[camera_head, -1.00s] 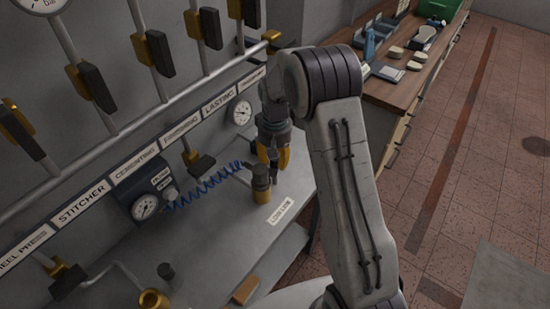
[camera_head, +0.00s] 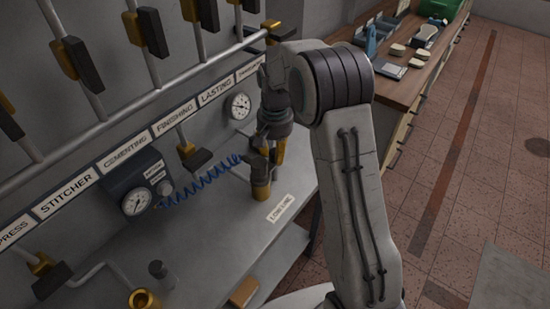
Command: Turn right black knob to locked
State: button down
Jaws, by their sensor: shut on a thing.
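The right black knob (camera_head: 261,172) is a dark cap on an upright brass fitting (camera_head: 261,192) on the grey bench. My gripper (camera_head: 269,153), with yellow fingers, is at the top of this knob and shut on it. The fingers and wrist hide the upper part of the knob, and I cannot read which way it is turned. A label (camera_head: 280,208) lies on the bench just right of the fitting; its lettering is hard to read.
A gauge box (camera_head: 140,196) with a coiled blue hose (camera_head: 203,181) is left of the fitting. Black-handled valves (camera_head: 153,32) line the pipes. A small dark post (camera_head: 159,272) and a brass ring (camera_head: 145,299) stand at the front left. A wooden workbench (camera_head: 400,65) is behind.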

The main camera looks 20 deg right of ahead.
aim_at(275, 151)
dwell(0.4)
jog(key=c, duration=0.9)
grip_release()
jog(key=shift+w, duration=0.1)
notch_tip(275, 151, up, 12)
